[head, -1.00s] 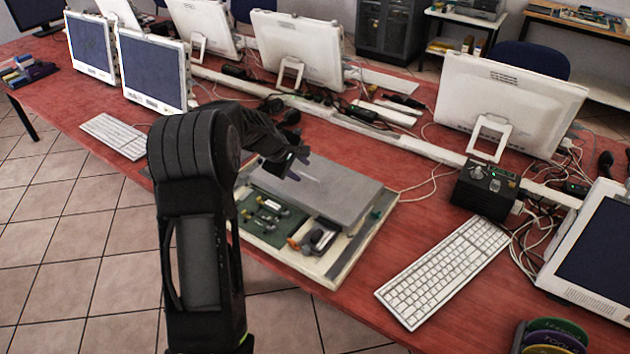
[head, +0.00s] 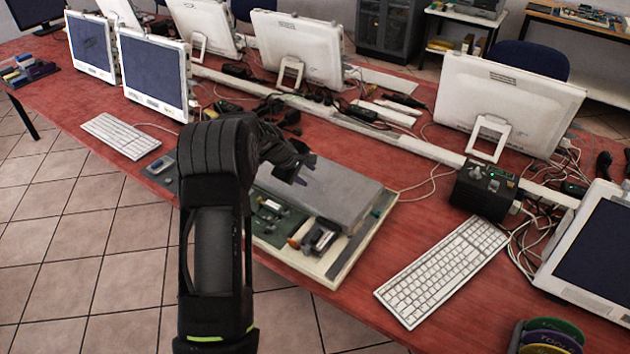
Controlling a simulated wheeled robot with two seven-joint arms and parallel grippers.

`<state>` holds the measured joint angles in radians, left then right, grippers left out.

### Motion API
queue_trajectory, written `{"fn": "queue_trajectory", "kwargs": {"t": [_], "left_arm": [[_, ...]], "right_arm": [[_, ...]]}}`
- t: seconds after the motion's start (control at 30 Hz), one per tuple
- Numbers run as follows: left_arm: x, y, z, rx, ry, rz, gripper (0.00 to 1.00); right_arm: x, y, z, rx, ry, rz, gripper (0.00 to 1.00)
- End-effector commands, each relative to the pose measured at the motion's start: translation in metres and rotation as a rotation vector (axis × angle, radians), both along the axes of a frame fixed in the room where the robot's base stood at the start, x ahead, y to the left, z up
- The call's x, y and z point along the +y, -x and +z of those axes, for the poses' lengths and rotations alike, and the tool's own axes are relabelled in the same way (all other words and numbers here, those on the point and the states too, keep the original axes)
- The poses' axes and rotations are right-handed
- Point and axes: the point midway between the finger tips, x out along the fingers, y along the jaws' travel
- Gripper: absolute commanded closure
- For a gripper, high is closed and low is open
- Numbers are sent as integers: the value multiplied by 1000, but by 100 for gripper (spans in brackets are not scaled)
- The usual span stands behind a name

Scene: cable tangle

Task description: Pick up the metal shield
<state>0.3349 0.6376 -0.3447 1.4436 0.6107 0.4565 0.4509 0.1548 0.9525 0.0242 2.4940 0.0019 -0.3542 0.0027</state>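The metal shield (head: 342,195) is a flat grey plate lying over the back part of a board with a pale rim (head: 335,272) on the red table. My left gripper (head: 303,170) is over the back left part of the shield, its dark fingertips pointing right. The fingers look slightly apart, but they are small and dark, so I cannot tell whether they touch the shield. My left arm hides the left part of the board and shield. My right gripper is out of view.
Small parts (head: 318,238) sit on the board in front of the shield. A white keyboard (head: 443,270) and black power box (head: 484,190) are to the right. Monitors (head: 505,100) and cables line the back. Red table between board and keyboard is clear.

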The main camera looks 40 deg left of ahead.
Motion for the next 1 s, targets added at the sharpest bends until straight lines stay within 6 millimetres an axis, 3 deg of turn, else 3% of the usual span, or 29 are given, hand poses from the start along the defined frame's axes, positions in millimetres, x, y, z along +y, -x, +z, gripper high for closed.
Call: {"fn": "queue_trajectory", "kwargs": {"t": [0.27,0.7,1.0], "left_arm": [[0,0,0,0,0,0,65],[0,0,0,0,0,0,100],[0,0,0,0,0,0,100]], "right_arm": [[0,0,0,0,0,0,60],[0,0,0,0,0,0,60],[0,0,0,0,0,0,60]]}}
